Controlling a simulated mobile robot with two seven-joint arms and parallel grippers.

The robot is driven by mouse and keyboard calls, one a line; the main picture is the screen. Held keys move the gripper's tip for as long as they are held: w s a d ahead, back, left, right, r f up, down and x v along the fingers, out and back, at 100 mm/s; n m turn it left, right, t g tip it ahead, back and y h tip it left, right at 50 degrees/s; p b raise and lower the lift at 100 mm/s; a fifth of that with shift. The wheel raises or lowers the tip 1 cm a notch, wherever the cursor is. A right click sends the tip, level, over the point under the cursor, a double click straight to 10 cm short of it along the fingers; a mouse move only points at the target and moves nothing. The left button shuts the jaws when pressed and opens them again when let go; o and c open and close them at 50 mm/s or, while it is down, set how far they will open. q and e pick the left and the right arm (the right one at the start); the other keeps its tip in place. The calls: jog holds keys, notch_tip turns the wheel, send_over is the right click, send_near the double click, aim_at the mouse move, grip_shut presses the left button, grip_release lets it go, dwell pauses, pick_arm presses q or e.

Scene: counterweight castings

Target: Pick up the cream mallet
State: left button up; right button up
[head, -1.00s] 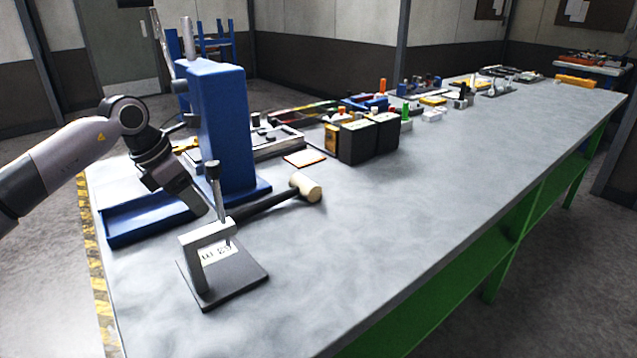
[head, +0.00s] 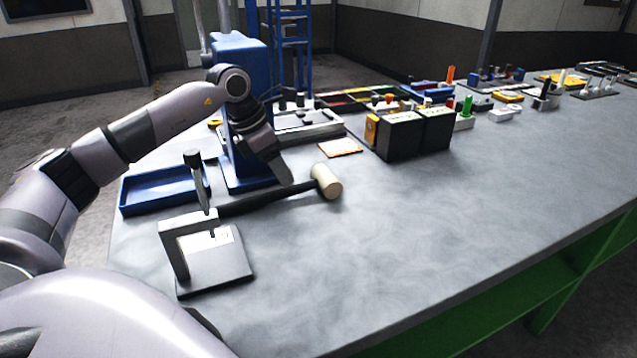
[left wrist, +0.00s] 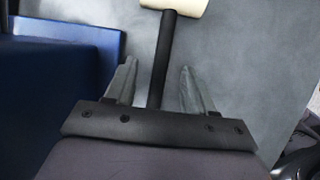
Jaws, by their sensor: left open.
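The cream mallet (head: 326,182) lies on the grey bench, with a cream head and a dark handle running left behind the clamp stand. In the left wrist view its dark handle (left wrist: 163,60) runs up between my fingers, and part of the cream head shows at the top edge. My left gripper (head: 281,178) is above the handle, near the head; it also shows in the left wrist view (left wrist: 156,78), with its two fingers apart, one on each side of the handle. I cannot tell the height gap. My right gripper is not in view.
A clamp stand (head: 215,262) stands at the front left, its post near the handle's end. A blue press (head: 240,60) and blue tray (head: 165,190) are behind. Black boxes (head: 415,135) stand to the right. The bench's front right is clear.

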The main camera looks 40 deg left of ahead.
aim_at(293, 186)
pick_arm(q)
jog(key=x, duration=0.5)
jog(key=shift+w+d+f+p, duration=0.2)
jog(key=shift+d+f+p, duration=0.1)
jog(key=shift+p, duration=0.1)
grip_shut()
jog(key=shift+w+r, duration=0.1)
jog(key=shift+r, duration=0.1)
